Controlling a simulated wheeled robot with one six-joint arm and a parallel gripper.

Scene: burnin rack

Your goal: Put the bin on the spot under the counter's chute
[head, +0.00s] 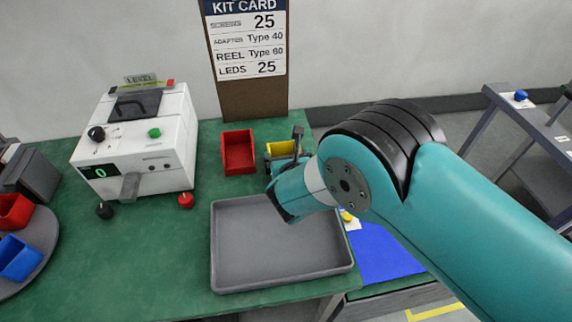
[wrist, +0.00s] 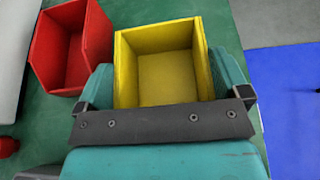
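The counter (head: 140,150) is the white machine at the left of the green table, with a display reading 0. Its grey chute (head: 130,186) sticks out at the front, above the table. A yellow bin (head: 281,148) is at the back of the table, right of a red bin (head: 238,152). My gripper (head: 285,160) is at the yellow bin. In the wrist view the empty yellow bin (wrist: 163,75) sits between my two fingers, which lie flush against its sides. I cannot tell whether its base touches the table.
A grey tray (head: 225,277) lies in front of the bins. Red and black knobs stand on the table beside the chute. A round grey turntable (head: 42,240) with red and blue bins is at the far left. A blue mat (head: 385,258) lies at the right.

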